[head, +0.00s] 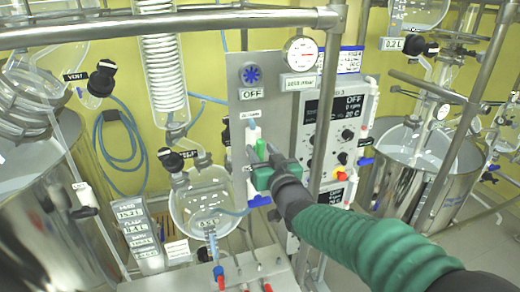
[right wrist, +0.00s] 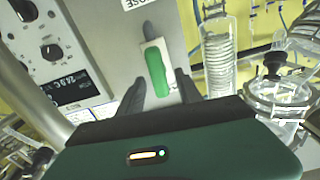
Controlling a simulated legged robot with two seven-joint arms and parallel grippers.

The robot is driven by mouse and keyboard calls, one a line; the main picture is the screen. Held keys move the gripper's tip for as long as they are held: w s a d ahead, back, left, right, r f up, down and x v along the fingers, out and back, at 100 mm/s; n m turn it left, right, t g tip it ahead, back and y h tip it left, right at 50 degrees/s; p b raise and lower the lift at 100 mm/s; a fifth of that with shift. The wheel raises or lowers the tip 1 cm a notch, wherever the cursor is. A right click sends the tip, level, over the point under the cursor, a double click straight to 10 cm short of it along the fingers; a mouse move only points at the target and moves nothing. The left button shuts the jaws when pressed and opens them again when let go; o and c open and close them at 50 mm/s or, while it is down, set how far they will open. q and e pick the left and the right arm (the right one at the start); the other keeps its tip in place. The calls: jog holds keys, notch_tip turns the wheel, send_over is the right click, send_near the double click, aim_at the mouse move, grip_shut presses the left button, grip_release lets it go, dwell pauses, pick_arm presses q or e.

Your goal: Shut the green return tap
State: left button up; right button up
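The green return tap has a green handle (head: 261,149) on the grey panel. In the right wrist view the green handle (right wrist: 156,72) stands nearly upright along the panel, tilted slightly. My right gripper (head: 263,158) reaches the panel from the lower right. In the right wrist view its two dark fingers (right wrist: 160,92) stand on either side of the green handle, with a gap visible on both sides. It is open, and I cannot tell how deep the handle sits between the fingers. My left gripper is not in view.
A blue knob (head: 252,75) and a pressure gauge (head: 300,53) sit above on the panel. A control box (head: 335,125) stands to its right. A glass flask (head: 205,205) is at the left. A steel post (head: 328,110) runs close by the panel.

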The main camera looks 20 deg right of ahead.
jog(key=shift+s, duration=0.15)
jog(key=shift+c, duration=1.1)
grip_shut()
